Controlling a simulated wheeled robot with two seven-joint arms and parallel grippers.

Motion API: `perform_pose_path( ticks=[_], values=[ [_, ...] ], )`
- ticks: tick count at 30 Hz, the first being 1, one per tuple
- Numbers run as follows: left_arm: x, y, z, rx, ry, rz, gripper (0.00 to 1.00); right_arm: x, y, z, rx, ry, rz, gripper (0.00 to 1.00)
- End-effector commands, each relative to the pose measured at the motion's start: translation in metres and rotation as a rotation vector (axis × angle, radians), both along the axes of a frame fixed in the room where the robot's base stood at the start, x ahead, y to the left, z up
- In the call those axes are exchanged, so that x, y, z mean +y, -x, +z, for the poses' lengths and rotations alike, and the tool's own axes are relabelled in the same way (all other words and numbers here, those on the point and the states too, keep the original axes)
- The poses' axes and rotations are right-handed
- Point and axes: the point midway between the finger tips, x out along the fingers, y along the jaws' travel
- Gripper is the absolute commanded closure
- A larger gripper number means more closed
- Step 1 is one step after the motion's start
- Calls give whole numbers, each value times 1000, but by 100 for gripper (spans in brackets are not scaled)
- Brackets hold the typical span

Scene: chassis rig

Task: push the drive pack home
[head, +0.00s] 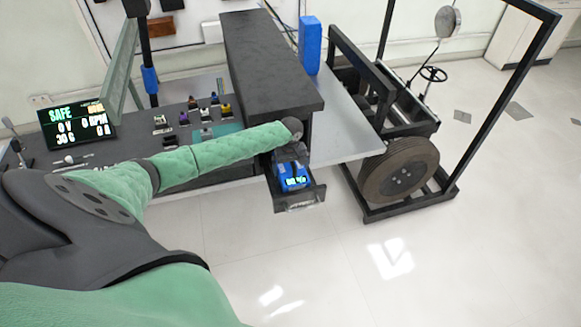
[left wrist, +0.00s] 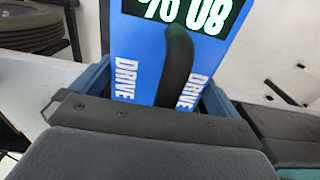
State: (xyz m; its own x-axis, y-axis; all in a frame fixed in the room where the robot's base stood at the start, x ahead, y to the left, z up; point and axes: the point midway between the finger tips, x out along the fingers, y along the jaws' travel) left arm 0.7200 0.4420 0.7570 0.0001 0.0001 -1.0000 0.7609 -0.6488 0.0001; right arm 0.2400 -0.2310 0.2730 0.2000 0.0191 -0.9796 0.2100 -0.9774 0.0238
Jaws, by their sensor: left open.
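The blue drive pack (head: 283,179) sits in a dark open tray (head: 300,205) that sticks out from under the dark housing (head: 262,60) at the end of the bench. Its small lit readout faces up. In the left wrist view the pack (left wrist: 140,60) fills the middle, with DRIVE labels, an upside-down 80 % readout and a dark curved piece across it. My left gripper (head: 288,153) is open at the housing side of the pack, close over it. Whether it touches the pack cannot be told. My right gripper is not in view.
A black frame with a wheel (head: 400,170) stands right of the bench. A blue block (head: 310,45) stands beside the housing. A screen (head: 75,122) reading SAFE and several small coloured parts are on the bench. The floor in front of the tray is clear.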

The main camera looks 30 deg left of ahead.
Motion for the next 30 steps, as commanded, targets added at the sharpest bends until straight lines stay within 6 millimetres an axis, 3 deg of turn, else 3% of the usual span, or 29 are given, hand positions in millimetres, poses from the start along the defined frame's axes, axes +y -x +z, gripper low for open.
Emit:
perform_pose_path(
  ticks=[5, 9, 21, 30],
  values=[
    [0, -1, 13, -1, 0, -1, 0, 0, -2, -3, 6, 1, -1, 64],
    [0, -1, 37, -3, 0, -1, 0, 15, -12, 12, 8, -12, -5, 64],
    [0, -1, 106, -1, 0, 0, 0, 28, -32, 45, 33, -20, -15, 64],
    [0, 0, 121, 1, 1, 0, 0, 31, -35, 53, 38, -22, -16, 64]
  ],
)
